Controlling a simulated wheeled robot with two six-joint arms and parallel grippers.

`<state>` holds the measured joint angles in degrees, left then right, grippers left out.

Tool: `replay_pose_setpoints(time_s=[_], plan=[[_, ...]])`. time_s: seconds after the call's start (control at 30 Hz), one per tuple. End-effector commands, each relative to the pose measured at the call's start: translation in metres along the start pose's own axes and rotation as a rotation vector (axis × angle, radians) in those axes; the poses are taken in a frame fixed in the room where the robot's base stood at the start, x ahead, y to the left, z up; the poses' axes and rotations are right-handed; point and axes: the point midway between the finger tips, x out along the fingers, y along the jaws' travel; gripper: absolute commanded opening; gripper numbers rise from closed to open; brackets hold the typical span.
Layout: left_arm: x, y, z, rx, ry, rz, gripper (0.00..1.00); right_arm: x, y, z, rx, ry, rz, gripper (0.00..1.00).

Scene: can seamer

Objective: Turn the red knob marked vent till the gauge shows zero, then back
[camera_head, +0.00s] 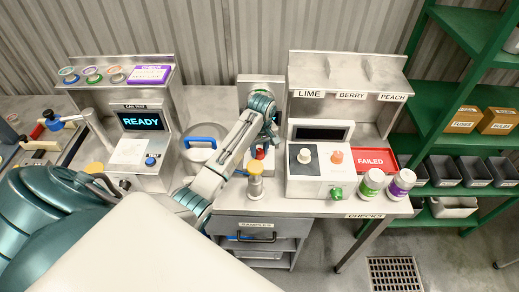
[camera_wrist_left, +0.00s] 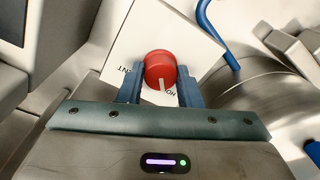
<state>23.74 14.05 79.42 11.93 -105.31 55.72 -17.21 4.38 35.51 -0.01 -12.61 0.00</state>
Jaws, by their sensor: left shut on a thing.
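The red knob (camera_wrist_left: 160,68) sits on a white plate (camera_wrist_left: 128,48) in the left wrist view. It has a white pointer line, and part of the printed lettering, "NT" and "HO", shows beside it. My left gripper (camera_wrist_left: 159,82) has one blue finger on each side of the knob and is shut on it. In the head view the left gripper (camera_head: 264,146) reaches down at the middle of the bench, with a bit of the red knob (camera_head: 260,154) showing below it. I cannot make out a gauge in either view. My right gripper is not in view.
A round pot lid with a blue handle (camera_head: 200,142) lies left of the arm. A yellow-topped post (camera_head: 255,180) stands in front of the knob. A white control box (camera_head: 318,172) stands close on the right.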

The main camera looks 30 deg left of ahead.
Motion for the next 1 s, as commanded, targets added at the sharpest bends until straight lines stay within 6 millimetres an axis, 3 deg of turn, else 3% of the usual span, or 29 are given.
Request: replay_pose_setpoints(time_s=[0.47, 0.5, 0.6, 0.87, 1.0], plan=[[0.000, 0.000, 0.000, -0.016, 0.000, 0.000, 0.09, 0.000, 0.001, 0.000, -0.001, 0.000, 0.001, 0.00], [0.000, 0.000, 0.000, -0.016, 0.000, 0.000, 0.35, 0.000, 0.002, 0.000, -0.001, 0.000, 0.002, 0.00], [0.000, 0.000, 0.000, -0.015, 0.000, 0.000, 0.53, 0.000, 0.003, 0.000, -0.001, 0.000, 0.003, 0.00], [-0.001, 0.000, -0.001, -0.015, 0.000, 0.000, 0.53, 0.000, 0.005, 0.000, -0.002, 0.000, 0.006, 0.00], [-0.010, 0.003, -0.006, -0.014, 0.001, 0.001, 0.53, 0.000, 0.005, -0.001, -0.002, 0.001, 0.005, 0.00]])
